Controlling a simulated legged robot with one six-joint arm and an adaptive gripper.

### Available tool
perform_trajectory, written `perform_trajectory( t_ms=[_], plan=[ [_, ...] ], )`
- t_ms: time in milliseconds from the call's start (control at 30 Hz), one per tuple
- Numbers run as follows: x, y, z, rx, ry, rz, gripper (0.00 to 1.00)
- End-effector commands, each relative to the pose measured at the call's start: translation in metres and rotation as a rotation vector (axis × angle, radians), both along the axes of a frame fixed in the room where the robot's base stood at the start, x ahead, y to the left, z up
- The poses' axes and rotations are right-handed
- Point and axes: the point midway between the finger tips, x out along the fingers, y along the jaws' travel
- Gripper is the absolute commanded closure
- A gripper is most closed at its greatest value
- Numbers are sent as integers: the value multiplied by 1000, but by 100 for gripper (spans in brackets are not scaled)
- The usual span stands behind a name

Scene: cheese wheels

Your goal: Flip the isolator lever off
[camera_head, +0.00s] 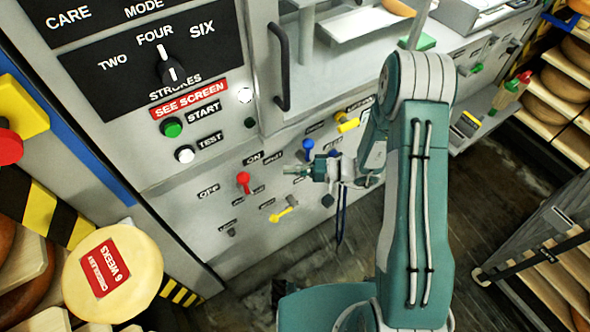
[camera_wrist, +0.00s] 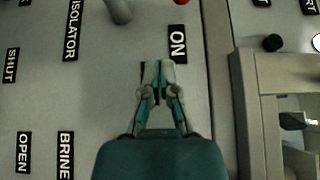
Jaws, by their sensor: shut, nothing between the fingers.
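The red-knobbed lever (camera_head: 243,180) stands on the grey panel between the ON and OFF labels, with its knob nearer ON in the head view. In the wrist view a bit of red (camera_wrist: 183,1) shows at the top edge, just above the ON label (camera_wrist: 178,43); most of the lever is out of frame. The ISOLATOR label (camera_wrist: 72,30) is left of it. My gripper (camera_head: 325,168) is to the right of the red lever in the head view, apart from it. In the wrist view its fingertips (camera_wrist: 157,68) are together and empty, near the ON label.
A blue lever (camera_head: 308,146) is close above my gripper. A yellow lever (camera_head: 283,214) is below left, another yellow handle (camera_head: 347,123) above right. A black door handle (camera_head: 280,67) sticks out above. A cheese wheel (camera_head: 112,270) is at lower left.

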Motion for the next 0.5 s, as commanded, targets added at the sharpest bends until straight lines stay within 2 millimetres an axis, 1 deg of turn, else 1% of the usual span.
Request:
perform_trajectory(
  t_ms=[33,300,400,500],
  plan=[
    [-1,11,0,0,0,5,100],
    [1,61,0,-1,0,5,100],
    [-12,72,0,-1,2,3,100],
    [-20,80,0,-1,1,2,100]
  ],
)
